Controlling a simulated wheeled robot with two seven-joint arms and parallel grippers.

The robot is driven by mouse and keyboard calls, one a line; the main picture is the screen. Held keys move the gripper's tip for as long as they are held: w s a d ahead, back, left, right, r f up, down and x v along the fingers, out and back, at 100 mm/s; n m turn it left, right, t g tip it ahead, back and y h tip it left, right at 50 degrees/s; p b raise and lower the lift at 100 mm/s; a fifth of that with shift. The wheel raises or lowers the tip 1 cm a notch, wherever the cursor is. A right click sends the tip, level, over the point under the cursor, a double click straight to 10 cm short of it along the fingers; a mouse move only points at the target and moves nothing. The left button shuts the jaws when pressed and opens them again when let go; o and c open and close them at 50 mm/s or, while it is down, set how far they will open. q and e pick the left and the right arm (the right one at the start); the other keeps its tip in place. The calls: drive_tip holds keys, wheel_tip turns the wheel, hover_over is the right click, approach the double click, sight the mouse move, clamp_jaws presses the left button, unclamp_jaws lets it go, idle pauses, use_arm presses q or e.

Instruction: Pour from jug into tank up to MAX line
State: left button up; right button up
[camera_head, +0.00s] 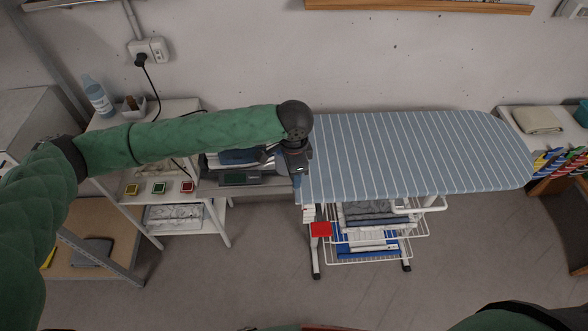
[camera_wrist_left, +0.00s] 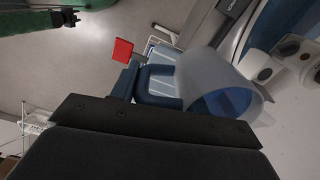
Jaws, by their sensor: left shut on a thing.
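My left gripper (camera_head: 296,172) is at the left end of the ironing board, beside a dark appliance (camera_head: 240,158). In the left wrist view it is shut on the blue handle (camera_wrist_left: 158,86) of a translucent jug (camera_wrist_left: 203,75). The jug lies tilted in that view, with blue showing inside its wide end (camera_wrist_left: 232,100); I cannot tell the liquid level. The appliance, with round knobs (camera_wrist_left: 264,75), is right of the jug. The tank and its MAX line cannot be made out. A dark end of my right arm (camera_wrist_left: 45,24) shows at the top left; its jaws are unclear.
The striped ironing board (camera_head: 410,150) stands to the right, with a wire rack (camera_head: 375,262) below and a red square (camera_head: 321,229) at its leg. White shelves (camera_head: 185,222) stand left, with a blue bottle (camera_head: 97,95) on top. The floor in front is clear.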

use_arm(q)
drive_tip(key=shift+f+b, duration=0.15)
drive_tip(key=shift+b, duration=0.15)
drive_tip(key=shift+w+a+f, duration=0.15)
drive_tip(key=shift+w+f, duration=0.1)
drive_tip(key=shift+f, duration=0.05)
drive_tip(key=shift+w+a+f, duration=0.25)
drive_tip(key=shift+w+f, duration=0.7)
drive_tip(key=shift+w+r+p, duration=0.2)
drive_tip(key=shift+w+p, duration=0.05)
drive_tip(key=shift+p, duration=0.05)
drive_tip(key=shift+w+a+f+g+p, duration=0.2)
drive_tip(key=shift+w+g+p, duration=0.25)
drive_tip(key=shift+g, duration=0.25)
drive_tip(key=shift+w+a+g+h, duration=0.1)
drive_tip(key=shift+w+g+h, duration=0.3)
drive_tip(key=shift+w+g, duration=0.1)
drive_tip(key=shift+w+a+g, duration=0.15)
drive_tip(key=shift+w+g, duration=0.35)
drive_tip(key=shift+g, duration=0.3)
use_arm(e)
drive_tip(key=shift+s+d+r, duration=0.1)
drive_tip(key=shift+r, duration=0.75)
drive_tip(key=shift+a, duration=0.2)
use_arm(q)
drive_tip(key=shift+r, duration=0.1)
